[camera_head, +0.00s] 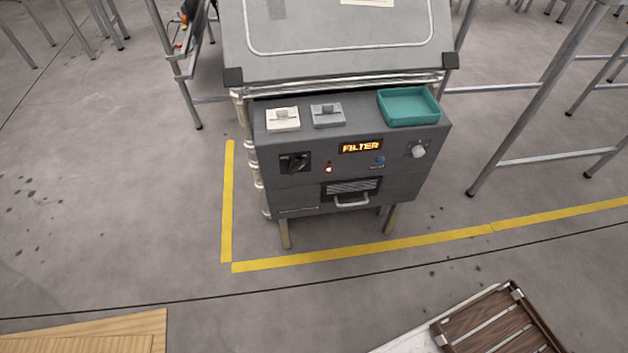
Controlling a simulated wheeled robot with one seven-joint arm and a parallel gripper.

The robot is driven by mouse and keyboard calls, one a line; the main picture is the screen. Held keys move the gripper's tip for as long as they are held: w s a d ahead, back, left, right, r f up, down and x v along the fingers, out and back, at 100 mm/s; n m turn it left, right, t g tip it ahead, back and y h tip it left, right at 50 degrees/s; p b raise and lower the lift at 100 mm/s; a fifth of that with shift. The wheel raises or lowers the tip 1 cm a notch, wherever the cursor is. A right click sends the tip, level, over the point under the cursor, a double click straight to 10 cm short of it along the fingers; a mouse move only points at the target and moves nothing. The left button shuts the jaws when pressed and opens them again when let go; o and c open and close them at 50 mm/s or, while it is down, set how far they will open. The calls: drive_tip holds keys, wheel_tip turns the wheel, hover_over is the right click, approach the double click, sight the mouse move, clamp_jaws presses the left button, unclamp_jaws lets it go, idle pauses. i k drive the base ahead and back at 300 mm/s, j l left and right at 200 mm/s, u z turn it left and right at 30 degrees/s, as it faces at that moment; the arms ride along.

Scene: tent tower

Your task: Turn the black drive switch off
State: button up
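The black drive switch (295,162) is on the left of the front face of a dark grey machine (300,190). It looks like a dark knob on a square plate; its exact setting is too small to tell. Below the display is a vent with a drawer handle (352,201). My gripper is not in view.
On the machine's top are a cream block (283,123), a grey block (327,121) and a teal tray (407,121). A grey panel (340,65) rises behind. Yellow tape (370,249) marks the floor. Metal frames stand at both sides. Wooden items (497,325) lie at the bottom right.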

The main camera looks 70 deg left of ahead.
sight(296, 165)
drive_tip(key=u, duration=2.9)
